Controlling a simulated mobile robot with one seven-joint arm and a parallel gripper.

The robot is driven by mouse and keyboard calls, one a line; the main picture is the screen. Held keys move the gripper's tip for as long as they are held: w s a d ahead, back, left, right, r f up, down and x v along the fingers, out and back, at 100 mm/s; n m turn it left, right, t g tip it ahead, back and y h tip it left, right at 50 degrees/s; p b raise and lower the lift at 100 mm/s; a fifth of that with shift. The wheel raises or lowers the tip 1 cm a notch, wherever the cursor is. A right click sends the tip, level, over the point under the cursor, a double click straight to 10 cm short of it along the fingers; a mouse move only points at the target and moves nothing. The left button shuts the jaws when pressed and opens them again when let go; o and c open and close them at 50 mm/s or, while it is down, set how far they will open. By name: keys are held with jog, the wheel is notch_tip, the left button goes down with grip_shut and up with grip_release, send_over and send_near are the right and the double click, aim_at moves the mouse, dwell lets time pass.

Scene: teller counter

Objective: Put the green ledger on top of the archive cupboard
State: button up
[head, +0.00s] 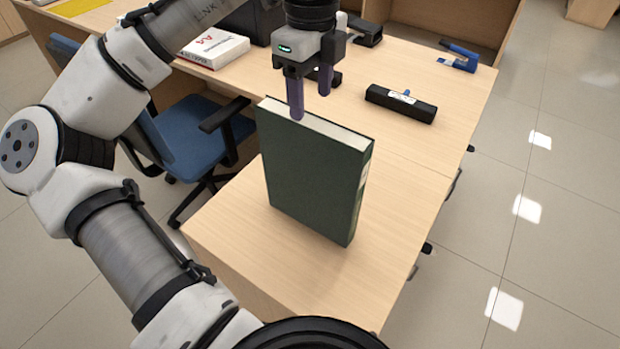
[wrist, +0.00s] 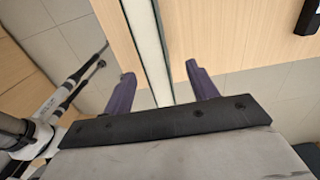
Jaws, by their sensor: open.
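The green ledger (head: 315,175) stands upright on the near end of the wooden desk, its pale page edge facing up. My gripper (head: 310,107) is above it, pointing down and open. One dark purple finger shows in front of the ledger's top edge and the other behind it. In the wrist view the ledger's top edge (wrist: 148,40) runs between the two spread fingers of my gripper (wrist: 161,70), with a gap visible on each side. I cannot make out the archive cupboard for certain in either view.
The wooden desk (head: 420,150) has a black bar-shaped object (head: 401,103), a blue stapler-like tool (head: 458,56) and a white A4 paper pack (head: 213,49). A blue chair (head: 200,135) stands at the left. Tiled floor (head: 560,200) is clear at the right.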

aim_at(310, 120)
jog(key=f, duration=0.3)
jog(key=s+f, duration=0.1)
jog(key=f, duration=0.1)
jog(key=shift+a+f+p, duration=0.1)
jog(key=shift+f+p, duration=0.2)
jog(key=shift+p, duration=0.1)
jog(key=shift+f, duration=0.55)
grip_shut()
jog(key=shift+w+r, duration=0.1)
dwell(0.5)
